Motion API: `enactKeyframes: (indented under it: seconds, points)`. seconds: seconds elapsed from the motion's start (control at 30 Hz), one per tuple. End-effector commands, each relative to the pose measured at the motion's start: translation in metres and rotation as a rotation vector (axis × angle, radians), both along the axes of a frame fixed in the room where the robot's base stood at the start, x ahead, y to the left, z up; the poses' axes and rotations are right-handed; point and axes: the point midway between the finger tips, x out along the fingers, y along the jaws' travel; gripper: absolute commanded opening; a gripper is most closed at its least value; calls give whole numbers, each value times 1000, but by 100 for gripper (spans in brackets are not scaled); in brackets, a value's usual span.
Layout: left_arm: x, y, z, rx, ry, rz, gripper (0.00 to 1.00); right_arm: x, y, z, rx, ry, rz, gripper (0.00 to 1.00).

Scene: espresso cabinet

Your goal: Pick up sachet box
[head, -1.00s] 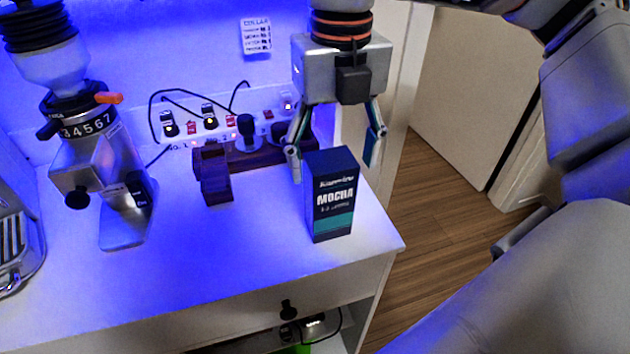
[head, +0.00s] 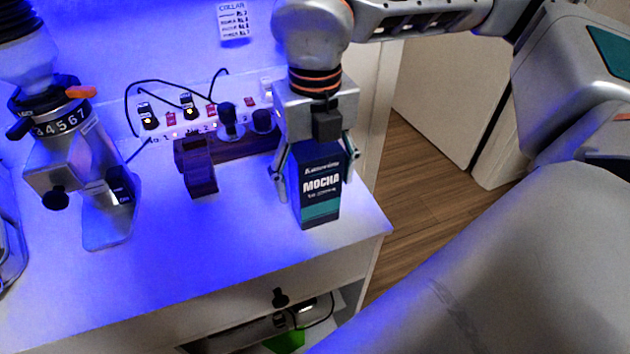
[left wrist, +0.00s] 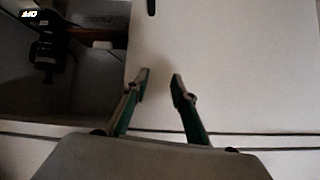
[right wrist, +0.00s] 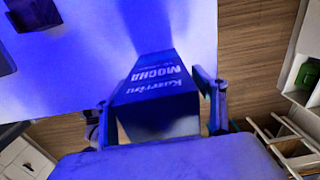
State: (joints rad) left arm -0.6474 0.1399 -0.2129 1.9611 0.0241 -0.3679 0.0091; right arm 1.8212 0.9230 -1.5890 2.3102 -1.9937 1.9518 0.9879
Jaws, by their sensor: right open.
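The sachet box (head: 321,190) is a dark blue upright carton marked MOCHA with a teal band, standing on the white cabinet top near its right edge. My right gripper (head: 316,184) is open and lowered over the box, one finger on its left and one on its right. In the right wrist view the box (right wrist: 160,92) lies between the two spread fingers (right wrist: 158,112). I cannot tell whether they touch it. My left gripper (left wrist: 158,82) is open and empty in the left wrist view; the head view does not show it.
A grinder (head: 75,155) stands at the left of the cabinet top (head: 200,255). A dark wooden piece (head: 199,165) and a lit socket strip with cables (head: 215,125) are behind and left of the box. The front of the top is clear.

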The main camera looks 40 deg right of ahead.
Motion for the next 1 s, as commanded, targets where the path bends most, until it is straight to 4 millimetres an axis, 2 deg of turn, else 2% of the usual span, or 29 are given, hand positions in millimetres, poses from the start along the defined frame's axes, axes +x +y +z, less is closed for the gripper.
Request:
enactKeyframes:
  seconds: [0.03, 0.07, 0.2, 0.23, 0.67, 0.87, 1.0]
  points:
    - [1, 0, 1, 0, -3, 0, 26, 0, 0, 0, 0, 0, 0, 69]
    - [1, 0, 2, -1, -4, 0, 26, 0, 0, 0, 0, 0, 0, 64]
    - [2, 0, 3, -1, -5, 0, 26, 0, 0, 0, 0, 0, 0, 28]
    - [2, 0, 3, -1, -5, 0, 26, 0, 0, 0, 0, 0, -1, 25]
    - [1, 0, 1, 0, -2, 1, 26, 1, 0, 7, 0, -3, -2, 25]
    - [0, 0, 0, 1, 2, 0, 26, 1, 0, 30, 2, -6, -1, 25]
    - [0, 0, 1, 1, 1, 1, 26, 1, 1, 62, 2, -8, -2, 25]
